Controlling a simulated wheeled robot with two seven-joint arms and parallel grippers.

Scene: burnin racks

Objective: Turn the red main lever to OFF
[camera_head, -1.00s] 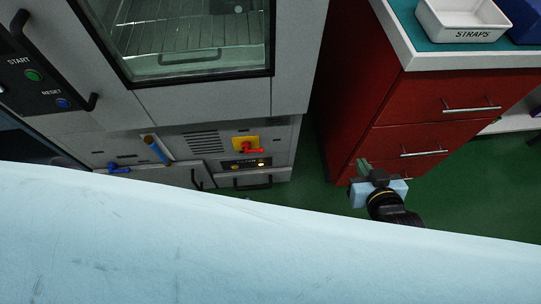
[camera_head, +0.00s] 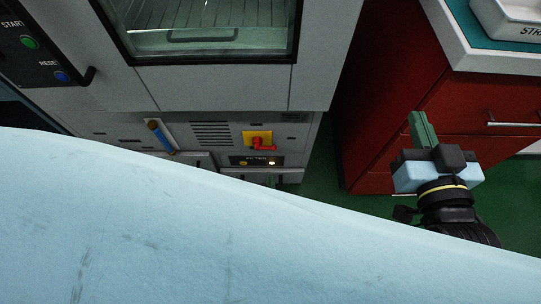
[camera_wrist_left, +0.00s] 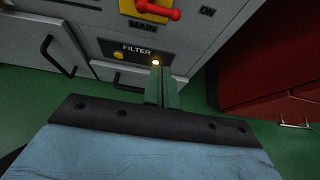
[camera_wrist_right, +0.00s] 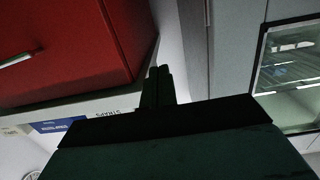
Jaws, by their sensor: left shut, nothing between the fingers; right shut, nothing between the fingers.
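The red main lever (camera_head: 262,144) sits on a yellow plate (camera_head: 257,136) low on the grey cabinet front. Its handle points right. In the left wrist view, the red lever (camera_wrist_left: 158,10) is at the top edge, with MAIN printed below it and ON to its right. My left gripper (camera_wrist_left: 162,72) is shut and empty, its fingertips in front of the FILTER panel (camera_wrist_left: 128,52), below the lever and apart from it in the picture. My right gripper (camera_head: 421,120) is shut and empty in front of the red drawers.
A large pale blue surface fills the lower head view and hides what lies behind it. Red drawers (camera_head: 390,110) stand right of the cabinet, with green floor (camera_head: 318,178) between. A white tray (camera_head: 510,18) is at top right.

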